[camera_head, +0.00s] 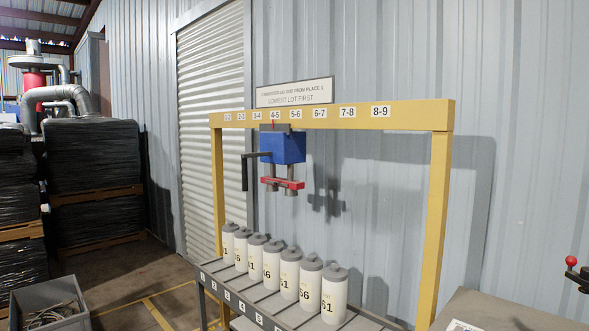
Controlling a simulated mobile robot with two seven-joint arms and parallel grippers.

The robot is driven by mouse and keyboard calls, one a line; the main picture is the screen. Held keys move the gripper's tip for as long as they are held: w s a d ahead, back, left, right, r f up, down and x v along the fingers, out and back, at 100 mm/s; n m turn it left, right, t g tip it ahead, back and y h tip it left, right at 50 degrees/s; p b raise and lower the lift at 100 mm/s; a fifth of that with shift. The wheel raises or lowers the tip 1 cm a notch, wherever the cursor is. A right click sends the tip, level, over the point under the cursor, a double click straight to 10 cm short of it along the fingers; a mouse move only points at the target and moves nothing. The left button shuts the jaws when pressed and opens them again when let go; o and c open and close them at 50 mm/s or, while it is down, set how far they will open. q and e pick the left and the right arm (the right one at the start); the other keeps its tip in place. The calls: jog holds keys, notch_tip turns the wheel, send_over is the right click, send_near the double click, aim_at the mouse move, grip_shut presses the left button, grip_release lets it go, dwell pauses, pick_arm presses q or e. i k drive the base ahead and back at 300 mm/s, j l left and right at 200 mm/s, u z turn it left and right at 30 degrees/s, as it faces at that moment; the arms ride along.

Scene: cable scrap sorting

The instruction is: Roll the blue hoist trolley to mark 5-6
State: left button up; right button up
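The blue hoist trolley (283,147) hangs under the yellow beam (340,115). Its small red pointer stands at the 4-5 label (275,114). The 5-6 label (296,114) is just to the right of it. A black handle (246,170) sticks out from the trolley's left side and bends down. A red bar (283,184) with grey cylindrical parts hangs below the trolley, with nothing seen held under it. Neither of my grippers shows in the head view.
Several white canisters (291,277) with grey lids stand in a row on a numbered rack (262,302) below the beam. A sign (294,93) tops the beam. A grey bin (48,305) sits at lower left. A grey table (500,312) is at lower right.

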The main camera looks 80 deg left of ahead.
aim_at(279, 145)
jog(key=u, duration=2.95)
jog(key=i+j, duration=0.55)
jog(key=i, duration=0.15)
jog(key=i+j, duration=0.6)
jog(key=i, duration=0.15)
jog(key=l+z, duration=0.05)
